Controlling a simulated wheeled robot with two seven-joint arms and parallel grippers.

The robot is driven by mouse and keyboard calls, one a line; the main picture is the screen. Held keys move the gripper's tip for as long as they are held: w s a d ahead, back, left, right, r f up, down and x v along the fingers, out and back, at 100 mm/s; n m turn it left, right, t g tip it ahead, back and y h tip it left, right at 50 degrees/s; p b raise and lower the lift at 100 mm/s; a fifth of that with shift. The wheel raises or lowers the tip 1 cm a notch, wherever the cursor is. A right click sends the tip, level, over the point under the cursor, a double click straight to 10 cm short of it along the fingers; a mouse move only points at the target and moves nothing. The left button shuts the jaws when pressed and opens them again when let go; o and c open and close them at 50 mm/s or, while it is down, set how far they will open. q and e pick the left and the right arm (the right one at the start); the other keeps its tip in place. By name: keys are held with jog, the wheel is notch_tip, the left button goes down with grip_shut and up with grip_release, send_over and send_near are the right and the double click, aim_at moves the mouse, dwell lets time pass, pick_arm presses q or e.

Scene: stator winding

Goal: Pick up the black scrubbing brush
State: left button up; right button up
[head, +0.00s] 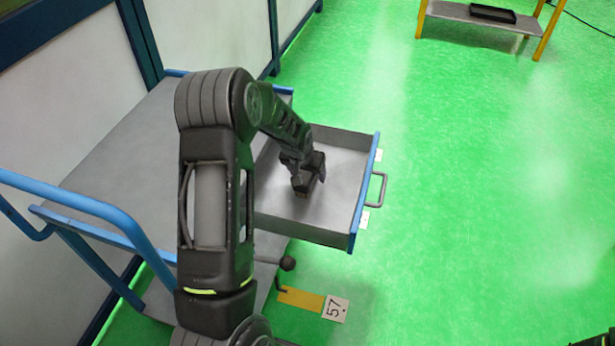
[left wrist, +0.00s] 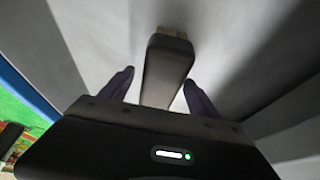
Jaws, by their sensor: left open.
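The black scrubbing brush (left wrist: 166,68) lies in the open grey drawer (head: 338,160). In the left wrist view it runs lengthwise between the two fingers of my left gripper (left wrist: 152,90), with its tan bristle end (left wrist: 172,32) pointing away. The gripper is open, with one finger on each side of the brush and a visible gap to it. In the head view my left gripper (head: 303,188) reaches down into the drawer and hides most of the brush. My right gripper is not clearly shown; only a dark bit of my own body shows at the lower right corner.
The drawer's blue-edged front with its handle (head: 377,189) juts out from a grey cart (head: 125,150) with a blue rail (head: 95,206). The drawer walls stand around the gripper. A yellow-legged table (head: 470,14) with a black tray (head: 492,13) stands far off.

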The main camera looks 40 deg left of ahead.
pick_arm(q)
jog(key=shift+c, duration=0.3)
grip_shut()
dwell(0.5)
